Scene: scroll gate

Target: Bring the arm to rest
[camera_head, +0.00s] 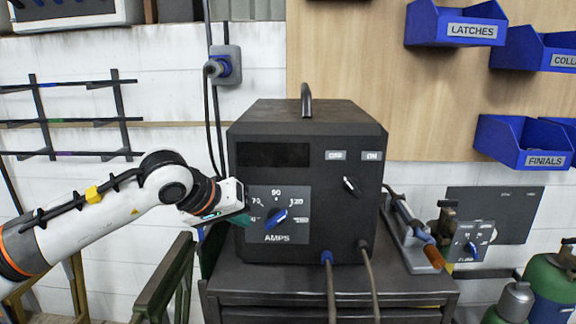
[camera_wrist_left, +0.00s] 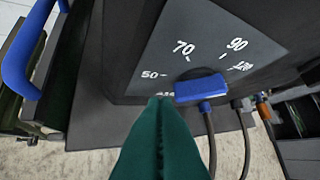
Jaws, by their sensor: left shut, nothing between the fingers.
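My left arm reaches in from the left in the head view. Its left gripper (camera_head: 243,220) is shut and empty in front of the left side of the AMPS dial plate (camera_head: 291,196). In the left wrist view the green fingers (camera_wrist_left: 160,101) are pressed together, tips just left of the blue knob (camera_wrist_left: 201,89). I cannot tell whether they touch it. The blue knob (camera_head: 277,217) sits tilted on the dial, its right end higher in the head view. The dial belongs to a black welder box (camera_head: 330,225). My right gripper is not in view.
The welder stands on a dark cart (camera_head: 300,281), with cables hanging from its front. A torch (camera_head: 411,222) lies at its right, and gas cylinders (camera_head: 548,285) stand lower right. A green rail (camera_head: 165,285) is below my left arm. Blue bins (camera_head: 520,143) hang upper right.

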